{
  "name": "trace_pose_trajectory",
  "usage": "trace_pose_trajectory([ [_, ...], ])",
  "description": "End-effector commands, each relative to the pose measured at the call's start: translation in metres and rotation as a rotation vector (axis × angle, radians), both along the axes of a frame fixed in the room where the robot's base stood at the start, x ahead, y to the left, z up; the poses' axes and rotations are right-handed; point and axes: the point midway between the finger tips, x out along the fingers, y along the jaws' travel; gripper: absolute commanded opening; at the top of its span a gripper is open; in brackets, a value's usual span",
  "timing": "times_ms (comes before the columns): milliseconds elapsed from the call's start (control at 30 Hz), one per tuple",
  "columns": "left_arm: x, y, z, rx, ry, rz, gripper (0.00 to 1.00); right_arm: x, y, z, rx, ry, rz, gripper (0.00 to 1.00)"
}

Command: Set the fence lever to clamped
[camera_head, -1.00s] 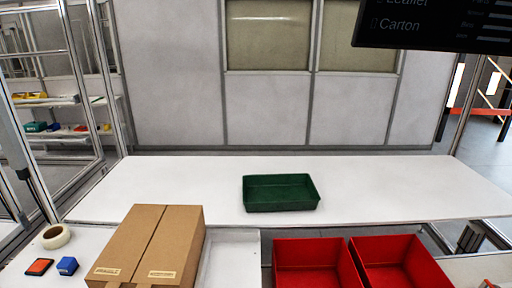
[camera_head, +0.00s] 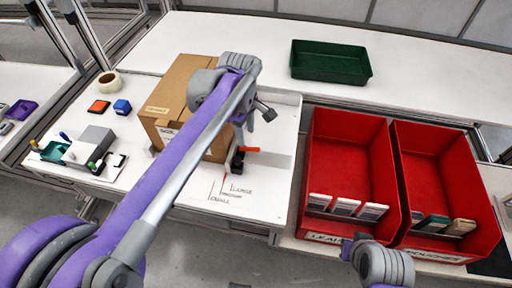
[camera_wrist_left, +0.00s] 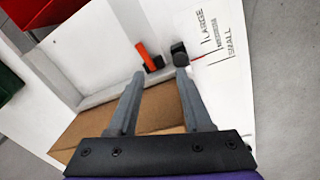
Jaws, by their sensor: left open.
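The fence lever (camera_head: 249,149) is a small orange-red bar beside a dark block (camera_head: 237,160), next to the brown carton on the white worktop. In the left wrist view the orange lever (camera_wrist_left: 142,55) lies just beyond the fingertips, near a black knob (camera_wrist_left: 179,54). My left gripper (camera_head: 256,121) is above the carton's right edge, close to the lever and apart from it. In the wrist view its two fingers (camera_wrist_left: 157,76) are spread with nothing between them. My right arm's grey end shows at the bottom of the head view; its fingers are not clear.
The carton (camera_head: 178,82) stands under my left arm. Size lines (camera_head: 230,188) are printed beside the lever. Two red bins (camera_head: 325,125) with small packs stand to the right, and a green tray (camera_head: 330,62) behind. Tape (camera_head: 109,84) lies to the left.

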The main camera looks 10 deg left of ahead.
Motion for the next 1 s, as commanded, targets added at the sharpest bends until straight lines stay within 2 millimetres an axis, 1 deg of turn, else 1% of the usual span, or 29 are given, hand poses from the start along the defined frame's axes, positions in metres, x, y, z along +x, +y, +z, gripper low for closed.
trace_pose_trajectory([
  [33,0.015,-0.005,-0.005,-0.005,0.024,0.074,0.5,-0.001,0.0,-0.004,0.0,0.002,0.0,0.0],
  [100,0.03,-0.01,-0.009,-0.009,0.055,0.175,0.5,-0.001,0.0,-0.007,0.0,0.003,0.0,0.0],
  [200,0.044,-0.015,-0.014,-0.009,0.084,0.28,0.5,-0.002,0.0,-0.009,0.0,0.004,0.0,0.0],
  [267,0.048,-0.017,-0.015,-0.009,0.094,0.32,0.5,-0.002,0.0,-0.01,0.0,0.004,0.0,0.0],
  [367,0.052,-0.018,-0.019,-0.008,0.104,0.351,0.5,-0.002,0.0,-0.01,0.0,0.004,0.0,0.0],
  [467,0.052,-0.018,-0.028,-0.008,0.104,0.357,0.5,-0.002,0.0,-0.011,0.0,0.004,0.0,0.0],
  [567,0.052,-0.018,-0.045,-0.008,0.104,0.355,0.5,-0.002,0.0,-0.013,0.0,0.005,0.0,0.0],
  [800,0.052,-0.018,-0.091,-0.008,0.103,0.354,0.5,-0.003,0.0,-0.017,0.0,0.006,0.0,0.0],
  [900,0.051,-0.018,-0.106,-0.008,0.103,0.354,0.5,-0.003,0.0,-0.018,0.0,0.007,0.0,0.0],
  [1000,0.052,-0.018,-0.116,-0.009,0.102,0.354,0.5,-0.004,0.0,-0.019,0.0,0.007,0.0,0.0],
])
